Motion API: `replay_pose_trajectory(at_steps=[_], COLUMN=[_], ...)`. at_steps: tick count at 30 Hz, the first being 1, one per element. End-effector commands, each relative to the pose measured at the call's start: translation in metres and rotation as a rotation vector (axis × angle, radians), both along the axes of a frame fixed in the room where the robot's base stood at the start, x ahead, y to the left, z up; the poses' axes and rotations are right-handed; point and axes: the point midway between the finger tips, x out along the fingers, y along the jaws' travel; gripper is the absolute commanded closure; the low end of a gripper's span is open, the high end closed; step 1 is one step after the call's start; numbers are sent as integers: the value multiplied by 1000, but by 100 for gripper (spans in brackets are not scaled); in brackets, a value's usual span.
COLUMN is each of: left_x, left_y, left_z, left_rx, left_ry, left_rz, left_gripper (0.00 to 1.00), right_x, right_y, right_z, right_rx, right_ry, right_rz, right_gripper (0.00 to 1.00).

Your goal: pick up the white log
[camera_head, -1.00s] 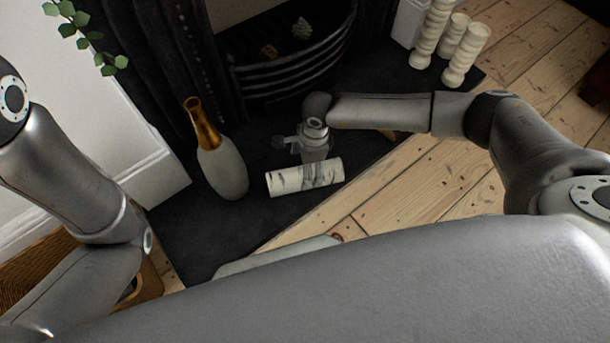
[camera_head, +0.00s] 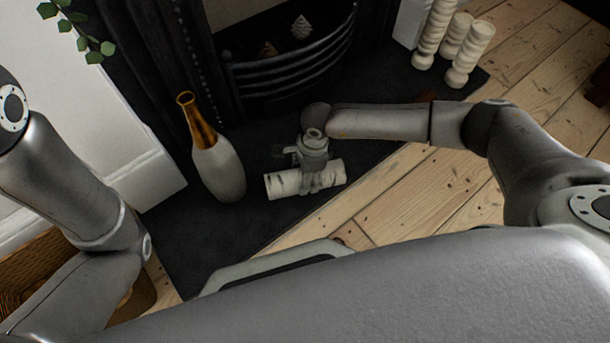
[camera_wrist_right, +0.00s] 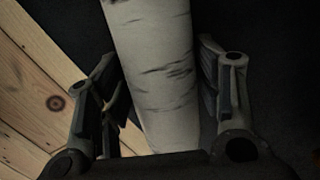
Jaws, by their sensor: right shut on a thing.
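The white log (camera_head: 284,184) has dark birch-like marks and lies on the dark hearth in front of the fireplace. My right gripper (camera_head: 317,182) reaches down over the log and is shut on it near its middle, hiding part of it. In the right wrist view, the log (camera_wrist_right: 160,75) runs lengthwise between the two fingers of my right gripper (camera_wrist_right: 165,100). Whether the log is clear of the hearth cannot be told. My left arm shows at the left of the head view, but its gripper is not in view.
A white bottle-shaped vase (camera_head: 218,165) with a gold neck stands left of the log. The black fireplace grate (camera_head: 295,75) is behind. Several ribbed cream pillars (camera_head: 455,50) stand at the back right. Bare floorboards (camera_head: 420,190) lie to the right.

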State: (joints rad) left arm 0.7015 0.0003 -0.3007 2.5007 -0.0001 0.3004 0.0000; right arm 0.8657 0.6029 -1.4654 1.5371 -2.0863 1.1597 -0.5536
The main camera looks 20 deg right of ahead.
Motion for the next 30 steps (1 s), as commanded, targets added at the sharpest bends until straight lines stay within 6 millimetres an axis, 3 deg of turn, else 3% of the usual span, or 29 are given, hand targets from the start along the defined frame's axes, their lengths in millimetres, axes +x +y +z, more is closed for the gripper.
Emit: replay_pose_trajectory(at_steps=[3,16,22,27,30], left_x=[0,1,2,0,23], left_y=[0,0,0,0,1], left_z=[0,7,26,53,51], left_rx=[0,0,0,-1,-4], left_ry=[1,4,5,0,65], left_rz=[0,0,1,1,-1], left_gripper=[66,66,66,66,66], right_x=[0,1,1,-20,-35], right_y=[0,0,1,-9,-14], right_z=[0,11,39,66,84], right_rx=[0,1,3,1,1], right_ry=[-1,-2,-4,-1,0], right_rz=[1,1,2,2,1], right_gripper=[77,78,78,78,78])
